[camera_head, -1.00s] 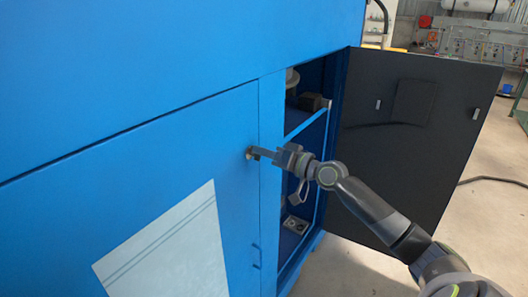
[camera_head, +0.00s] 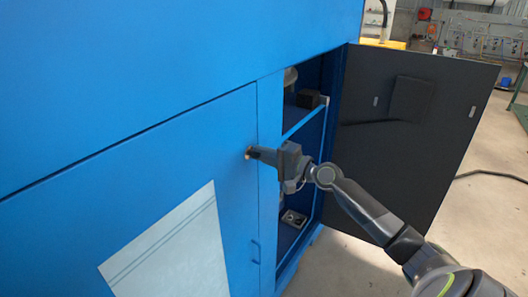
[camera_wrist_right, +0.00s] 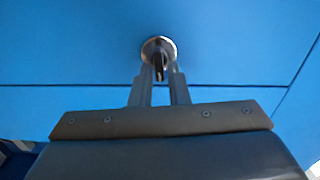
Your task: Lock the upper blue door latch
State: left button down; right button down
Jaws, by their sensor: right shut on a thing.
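The upper latch (camera_head: 248,153) is a small round metal piece near the right edge of the closed blue door (camera_head: 120,180). In the right wrist view the latch (camera_wrist_right: 158,48) is a round silver disc with a dark upright tab. My right gripper (camera_head: 254,152) reaches the latch from the right. In the right wrist view its two fingers (camera_wrist_right: 158,76) stand on either side of the dark tab and are shut on it. The fingertips hide part of the latch in the head view. My left gripper is not in view.
A second door (camera_head: 420,150), dark on its inside, stands open at the right. The cabinet opening shows shelves and parts behind my right gripper. A lower recessed latch (camera_head: 256,252) sits below on the blue door. A pale panel (camera_head: 175,250) is on the door.

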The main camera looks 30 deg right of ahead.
jog(key=shift+f+m, duration=0.1)
jog(key=shift+m, duration=0.6)
jog(key=c, duration=1.5)
grip_release()
jog(key=shift+c, duration=0.2)
